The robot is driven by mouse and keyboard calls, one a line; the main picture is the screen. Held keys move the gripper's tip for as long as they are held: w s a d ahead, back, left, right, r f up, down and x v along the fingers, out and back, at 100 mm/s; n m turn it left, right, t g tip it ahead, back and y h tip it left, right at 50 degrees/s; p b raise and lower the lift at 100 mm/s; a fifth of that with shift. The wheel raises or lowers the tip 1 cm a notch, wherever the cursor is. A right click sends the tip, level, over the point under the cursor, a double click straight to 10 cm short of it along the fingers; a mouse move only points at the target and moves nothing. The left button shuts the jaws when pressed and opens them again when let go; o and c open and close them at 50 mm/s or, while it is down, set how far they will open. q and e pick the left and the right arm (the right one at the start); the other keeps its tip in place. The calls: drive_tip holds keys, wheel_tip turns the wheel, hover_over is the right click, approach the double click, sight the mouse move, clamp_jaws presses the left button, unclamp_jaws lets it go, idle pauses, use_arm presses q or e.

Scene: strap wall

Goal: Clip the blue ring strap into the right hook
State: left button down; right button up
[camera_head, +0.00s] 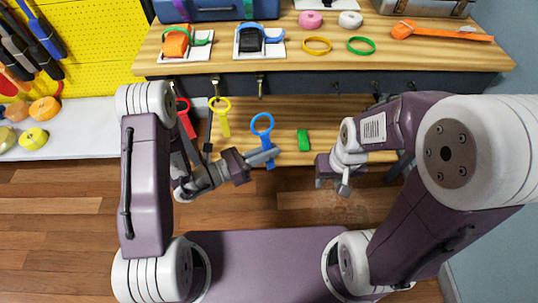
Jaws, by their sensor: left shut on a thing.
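The blue ring strap (263,124) is upright in front of the lower wooden shelf, its ring at the top and its tail running down. My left gripper (266,157) is shut on its tail below the ring. A dark rail (300,84) under the bench edge bears small hooks, one a brass hook (260,86) above the ring. The ring is apart from this hook in the picture. Other hooks further right are small and dark, and I cannot tell which is the right hook. My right gripper (342,187) points down, away from the strap; its finger gap is unclear.
A red strap (186,120) and a yellow ring strap (220,116) hang left of the blue one. A green block (303,140) lies on the lower shelf (288,156). The bench top (300,66) holds buckles, tape rolls and rings. A yellow pegboard (95,45) stands at left.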

use_arm(q)
drive_tip(key=shift+w+f, duration=0.1)
drive_tip(key=shift+w, duration=1.25)
drive_tip(key=w+f+b, duration=0.2)
drive_tip(key=w+b, duration=0.1)
drive_tip(key=w, duration=0.4)
drive_tip(key=shift+f, duration=0.4)
drive_tip(key=shift+w, duration=0.15)
drive_tip(key=c, duration=1.4)
unclamp_jaws()
drive_tip(key=shift+o, duration=0.2)
